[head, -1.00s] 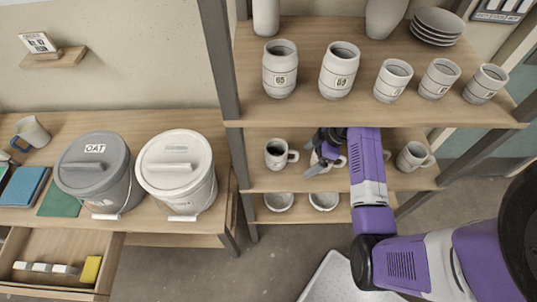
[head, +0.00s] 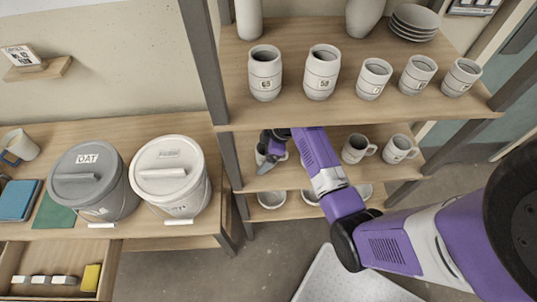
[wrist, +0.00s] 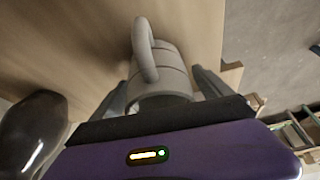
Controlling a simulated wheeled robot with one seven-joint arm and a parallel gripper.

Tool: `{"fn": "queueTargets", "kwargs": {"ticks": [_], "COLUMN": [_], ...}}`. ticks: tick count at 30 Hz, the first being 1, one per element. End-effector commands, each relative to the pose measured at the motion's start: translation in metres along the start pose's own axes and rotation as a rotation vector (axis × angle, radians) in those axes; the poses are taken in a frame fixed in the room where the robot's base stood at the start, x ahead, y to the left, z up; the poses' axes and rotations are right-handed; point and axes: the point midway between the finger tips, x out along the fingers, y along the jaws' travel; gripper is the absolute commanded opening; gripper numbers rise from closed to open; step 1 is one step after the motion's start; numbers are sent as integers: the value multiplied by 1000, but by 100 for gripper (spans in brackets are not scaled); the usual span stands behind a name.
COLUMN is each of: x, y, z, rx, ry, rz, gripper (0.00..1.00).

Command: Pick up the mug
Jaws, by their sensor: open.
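A pale grey mug (wrist: 168,72) with its handle (wrist: 146,48) toward the camera fills the middle of the wrist view. My gripper (wrist: 162,88) is open, with one finger on each side of the mug; I cannot tell whether either finger touches it. In the head view my gripper (head: 267,156) is at the left end of the middle shelf, mostly covering a mug (head: 260,154) there. Two more handled mugs, one nearer the middle (head: 356,149) and one at the right (head: 398,149), stand on the same shelf.
The upper shelf (head: 345,112) holds several labelled cups close above my arm. Bowls (head: 272,199) sit on the shelf below. A grey upright (head: 205,70) stands left of my gripper. Two lidded buckets, grey (head: 90,185) and white (head: 170,175), stand on the left counter.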

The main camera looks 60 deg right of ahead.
Motion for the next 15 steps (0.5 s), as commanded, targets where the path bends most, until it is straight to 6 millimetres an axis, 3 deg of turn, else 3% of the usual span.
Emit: {"fn": "queueTargets", "kwargs": {"ticks": [11, 15], "x": [12, 12], "y": [0, 0], "z": [0, 0], "rx": [1, 1], "ry": [-1, -1], "rz": [1, 1], "gripper": [89, 66]}}
